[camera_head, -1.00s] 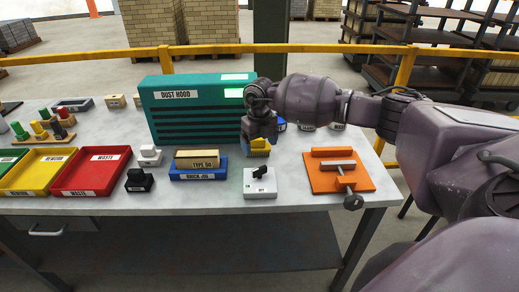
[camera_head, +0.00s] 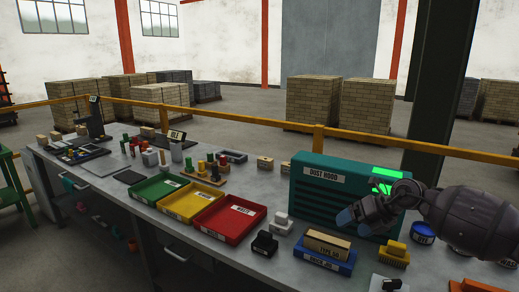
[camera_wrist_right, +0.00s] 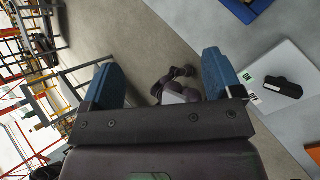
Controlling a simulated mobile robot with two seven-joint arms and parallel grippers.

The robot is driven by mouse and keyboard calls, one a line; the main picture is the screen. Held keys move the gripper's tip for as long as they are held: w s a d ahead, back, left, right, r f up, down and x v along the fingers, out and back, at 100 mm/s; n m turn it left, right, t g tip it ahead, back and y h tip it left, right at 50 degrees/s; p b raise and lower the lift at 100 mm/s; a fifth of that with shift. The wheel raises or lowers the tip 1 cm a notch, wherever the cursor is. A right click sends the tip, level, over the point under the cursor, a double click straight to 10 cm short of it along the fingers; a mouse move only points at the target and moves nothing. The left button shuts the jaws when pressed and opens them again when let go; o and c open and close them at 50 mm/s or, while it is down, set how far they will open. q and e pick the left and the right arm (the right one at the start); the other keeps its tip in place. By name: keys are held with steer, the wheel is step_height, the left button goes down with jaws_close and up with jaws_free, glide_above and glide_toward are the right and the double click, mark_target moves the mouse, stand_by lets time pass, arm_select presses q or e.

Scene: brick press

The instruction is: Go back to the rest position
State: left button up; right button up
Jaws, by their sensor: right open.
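My right gripper (camera_head: 352,218) is at the right of the head view, in front of the lower right part of the green dust hood (camera_head: 322,200). In the right wrist view its two blue fingers (camera_wrist_right: 160,68) stand wide apart with nothing between them. The white switch box (camera_wrist_right: 292,75) lies to the right of the fingers in that view, on the grey bench. My left gripper is not in the head view.
The bench holds a red tray (camera_head: 231,219), a yellow tray (camera_head: 192,201), a green tray (camera_head: 160,188), a blue brick jig (camera_head: 323,262) and a yellow brush (camera_head: 394,254). A yellow rail (camera_head: 270,122) runs behind it.

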steer(key=s+a+r+m+t+y, duration=0.2)
steer(key=a+r+m+t+y, duration=0.5)
steer(key=a, duration=0.4)
steer(key=s+d+f+m+t+h, duration=0.3)
steer(key=s+d+f+m+h, duration=0.15)
steer(key=f+m, duration=0.5)
steer(key=s+d+f+m+t+h, duration=0.25)
steer(key=s+f+m+h, duration=0.3)
steer(key=m, duration=0.65)
steer(key=s+d+f+m+g+h, duration=0.2)
steer(key=s+d+f+m, duration=0.1)
steer(key=s+f, duration=0.5)
steer(key=s+d+f+m+g+h, duration=0.2)
steer(key=s+f, duration=0.7)
steer(key=s, duration=0.5)
steer(key=d+m, duration=0.1)
steer(key=m, duration=0.1)
steer(key=shift+f+m+g+h, duration=0.3)
steer(key=shift+m+g, duration=0.05)
